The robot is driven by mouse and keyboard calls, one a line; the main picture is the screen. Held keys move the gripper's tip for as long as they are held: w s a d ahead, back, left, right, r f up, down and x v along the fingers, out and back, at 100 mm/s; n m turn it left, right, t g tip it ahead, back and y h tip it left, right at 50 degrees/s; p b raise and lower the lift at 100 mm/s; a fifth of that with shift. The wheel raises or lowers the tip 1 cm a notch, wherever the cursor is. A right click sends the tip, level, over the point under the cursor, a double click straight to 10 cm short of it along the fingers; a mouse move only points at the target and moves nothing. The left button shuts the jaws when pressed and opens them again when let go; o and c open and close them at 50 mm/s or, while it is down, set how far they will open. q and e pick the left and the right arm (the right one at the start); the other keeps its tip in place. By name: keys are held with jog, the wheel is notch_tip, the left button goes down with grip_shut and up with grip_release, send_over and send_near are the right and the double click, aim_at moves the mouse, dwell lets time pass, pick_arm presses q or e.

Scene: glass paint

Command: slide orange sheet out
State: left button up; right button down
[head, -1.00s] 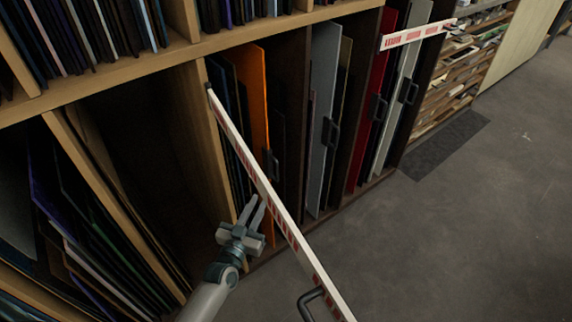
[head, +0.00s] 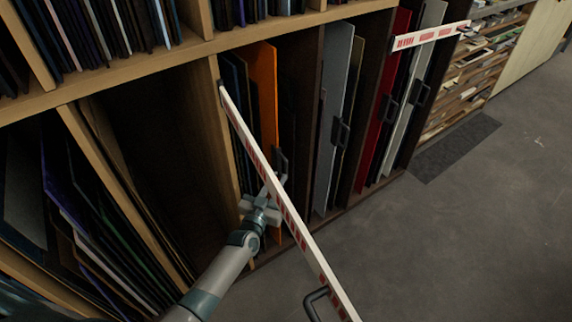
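The orange sheet (head: 264,85) stands upright in a narrow bay of the wooden rack, among dark sheets. A dark handle (head: 280,163) shows at its front edge. My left gripper (head: 272,190) is at the lower front of this bay, close to the handle and partly behind the striped bar. Its fingers are partly hidden, so I cannot tell whether they are open or shut, or whether they touch the handle. My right gripper is not in view.
A white bar with red stripes (head: 292,215) slants across the front of the orange sheet's bay, with a dark handle (head: 317,299) low on it. Another striped bar (head: 430,36) crosses the bay of red and grey sheets. The grey floor (head: 450,240) at right is clear.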

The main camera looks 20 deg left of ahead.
aim_at(286, 164)
pick_arm(q)
jog(key=w, duration=0.8)
jog(key=shift+d+b, duration=0.3)
jog(key=shift+c, duration=0.7)
grip_shut()
